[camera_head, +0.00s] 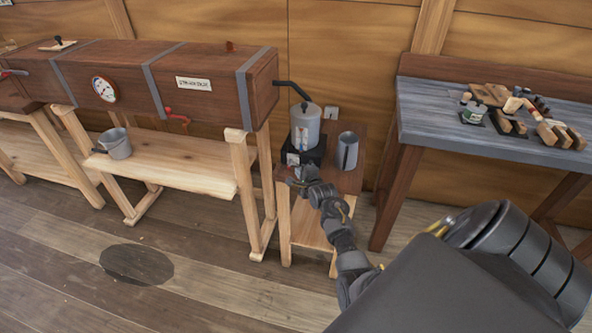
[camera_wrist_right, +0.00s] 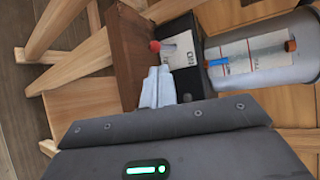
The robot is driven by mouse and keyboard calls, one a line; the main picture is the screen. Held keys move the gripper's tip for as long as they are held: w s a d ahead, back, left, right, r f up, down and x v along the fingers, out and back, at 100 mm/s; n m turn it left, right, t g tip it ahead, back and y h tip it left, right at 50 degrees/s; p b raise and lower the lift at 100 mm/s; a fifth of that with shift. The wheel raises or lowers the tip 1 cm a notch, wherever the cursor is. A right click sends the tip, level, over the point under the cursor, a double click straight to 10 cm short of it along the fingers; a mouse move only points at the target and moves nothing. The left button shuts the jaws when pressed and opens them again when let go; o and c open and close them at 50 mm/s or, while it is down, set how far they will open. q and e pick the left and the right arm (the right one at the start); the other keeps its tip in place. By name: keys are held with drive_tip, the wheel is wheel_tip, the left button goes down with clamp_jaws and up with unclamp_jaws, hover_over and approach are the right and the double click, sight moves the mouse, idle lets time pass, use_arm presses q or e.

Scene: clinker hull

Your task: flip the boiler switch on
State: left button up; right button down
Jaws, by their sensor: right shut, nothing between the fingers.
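The boiler is a grey cylinder (camera_head: 305,126) on a black base, standing on a small wooden side table (camera_head: 341,181). It also fills the right of the right wrist view (camera_wrist_right: 262,72). On the base is a white label plate (camera_wrist_right: 182,54) with partly hidden lettering. A switch lever with a red tip (camera_wrist_right: 156,46) sticks out in front of this plate. My right gripper (camera_head: 294,176) is at the table's front, just before the base. Its shut, empty fingers (camera_wrist_right: 158,84) are close below the red tip in the wrist view; I cannot tell whether they touch. My left gripper is not in view.
A grey metal cup (camera_head: 347,151) stands right of the boiler. A black pipe (camera_head: 292,86) runs from the wooden steam box (camera_head: 200,110) down towards the boiler. A workbench with tools (camera_head: 450,130) is at right. A bucket (camera_head: 118,144) stands on the left bench.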

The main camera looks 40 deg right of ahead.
sight(290, 164)
drive_tip(key=shift+x, duration=2.05)
drive_tip(key=shift+a+r, duration=0.1)
drive_tip(key=shift+r+p, duration=0.1)
drive_tip(key=shift+p, duration=0.2)
